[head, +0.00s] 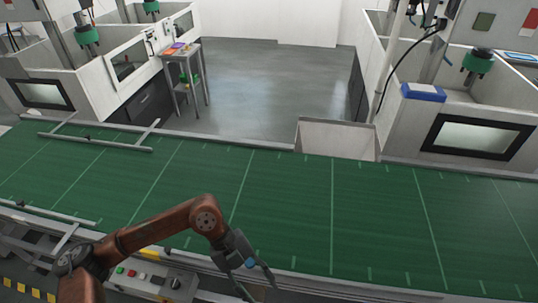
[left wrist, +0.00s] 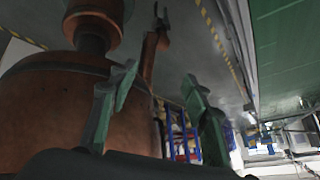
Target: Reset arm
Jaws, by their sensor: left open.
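My left arm comes in from the lower left in the head view. Its left gripper (head: 257,283) hangs over the near edge of the green conveyor belt (head: 290,215), pointing down. In the left wrist view the two fingers of the left gripper (left wrist: 162,105) stand well apart, with nothing between them. Behind them is the large brown body of my own. A small brown link with dark prongs, likely my right gripper (left wrist: 159,22), shows at the top of that view. Its opening is unclear. The right arm is not in the head view.
A button panel (head: 150,281) sits at the belt's near edge beside my arm. Metal guide bars (head: 95,142) lie over the belt's left part. White machines, a small table (head: 182,54) and a grey bin (head: 336,138) stand beyond. The belt's middle and right are clear.

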